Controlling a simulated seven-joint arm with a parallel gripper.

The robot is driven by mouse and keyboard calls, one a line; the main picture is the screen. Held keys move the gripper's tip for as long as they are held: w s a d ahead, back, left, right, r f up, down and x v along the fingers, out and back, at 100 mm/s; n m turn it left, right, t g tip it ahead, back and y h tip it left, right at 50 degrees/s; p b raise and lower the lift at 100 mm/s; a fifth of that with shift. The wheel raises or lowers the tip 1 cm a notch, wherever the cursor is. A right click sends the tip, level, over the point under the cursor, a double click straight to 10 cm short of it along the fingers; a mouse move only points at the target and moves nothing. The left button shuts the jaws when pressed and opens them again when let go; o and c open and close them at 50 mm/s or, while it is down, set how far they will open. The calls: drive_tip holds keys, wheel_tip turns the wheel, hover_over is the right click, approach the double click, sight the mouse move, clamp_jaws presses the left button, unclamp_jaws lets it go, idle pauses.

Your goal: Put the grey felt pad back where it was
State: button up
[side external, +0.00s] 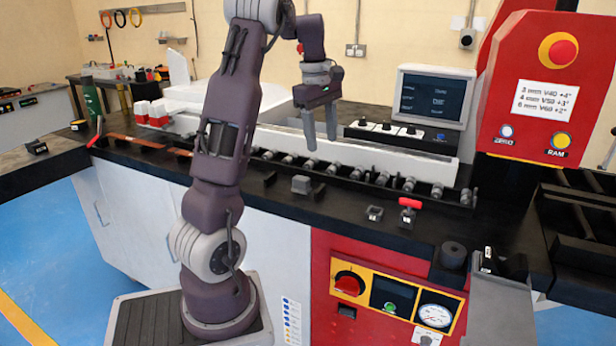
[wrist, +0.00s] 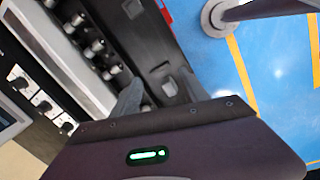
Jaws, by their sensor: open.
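A small grey block (side external: 301,184), which may be the grey felt pad, sits on the black bench top in front of the row of rollers. I cannot tell its material. It seems to show in the wrist view as a small grey piece (wrist: 170,87) between my fingers in the picture. My gripper (side external: 321,143) is open and empty, pointing down, above the bench and well clear of the block. Its two grey fingers also show in the wrist view (wrist: 160,78). No other thing is clearly a felt pad.
Rollers (side external: 384,178) run along the bench below a long white rail (side external: 400,152). A red-handled tool (side external: 410,206) and a small grey holder (side external: 375,213) lie to the right. A monitor (side external: 433,96) and red control panel (side external: 540,85) stand behind. Copper bars (side external: 135,140) lie left.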

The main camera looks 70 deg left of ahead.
drive_tip(key=s+d+r+m+t, duration=0.1)
drive_tip(key=d+r+m, duration=0.1)
drive_tip(key=d+m, duration=0.5)
drive_tip(key=d+r+m+t, duration=0.1)
drive_tip(key=d+r+m, duration=0.15)
drive_tip(key=d, duration=0.95)
drive_tip(key=s+d+f+m+t, duration=0.2)
drive_tip(key=s+d+f+m, duration=0.2)
drive_tip(key=s+d+m, duration=0.8)
drive_tip(key=shift+d+m, duration=0.75)
drive_tip(key=shift+d, duration=0.2)
drive_tip(key=shift+r, duration=0.1)
